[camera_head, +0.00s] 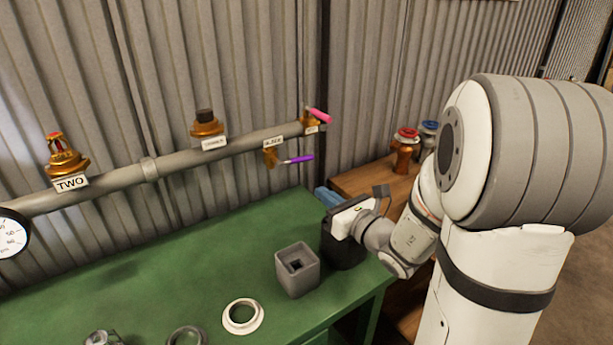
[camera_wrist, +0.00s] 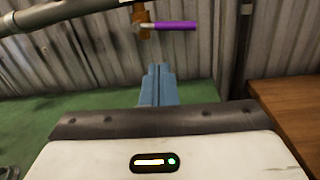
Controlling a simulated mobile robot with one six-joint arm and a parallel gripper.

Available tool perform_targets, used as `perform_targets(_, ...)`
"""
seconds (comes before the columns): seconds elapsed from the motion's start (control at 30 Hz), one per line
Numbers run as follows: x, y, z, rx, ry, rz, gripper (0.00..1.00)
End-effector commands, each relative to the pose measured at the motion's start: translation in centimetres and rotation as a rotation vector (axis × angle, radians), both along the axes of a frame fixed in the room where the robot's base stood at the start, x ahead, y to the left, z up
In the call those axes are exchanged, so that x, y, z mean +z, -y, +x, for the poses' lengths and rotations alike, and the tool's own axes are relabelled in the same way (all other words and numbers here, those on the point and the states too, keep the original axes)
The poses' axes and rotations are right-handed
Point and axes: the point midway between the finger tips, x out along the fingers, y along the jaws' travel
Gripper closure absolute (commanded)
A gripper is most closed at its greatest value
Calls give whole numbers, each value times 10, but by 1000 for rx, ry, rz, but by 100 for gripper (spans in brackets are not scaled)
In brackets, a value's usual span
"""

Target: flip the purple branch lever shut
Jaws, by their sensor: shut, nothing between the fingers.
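The purple branch lever (camera_head: 299,159) sticks out to the right from a brass valve (camera_head: 270,157) under the right part of the grey pipe. In the wrist view the purple lever (camera_wrist: 176,26) lies level, pointing right from its brass body (camera_wrist: 143,20), at the top middle. My gripper (camera_wrist: 157,72) has its blue fingers together with nothing between them. It is below the lever and apart from it. In the head view my gripper (camera_head: 327,196) is low over the right end of the green bench, partly hidden by my wrist.
The grey pipe (camera_head: 110,178) runs along the corrugated wall, with a pink-handled valve (camera_head: 318,116) just above the purple lever. Red and blue-topped fittings (camera_head: 405,150) stand at right.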

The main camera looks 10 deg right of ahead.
Motion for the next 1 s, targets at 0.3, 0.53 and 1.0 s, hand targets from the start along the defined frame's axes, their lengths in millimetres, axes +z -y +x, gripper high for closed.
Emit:
perform_targets(0.3,-3,11,25,-79,-3,64,100)
perform_targets(0.53,-1,-6,64,-79,-3,62,100)
perform_targets(1.0,1,-21,99,-81,-3,61,100)
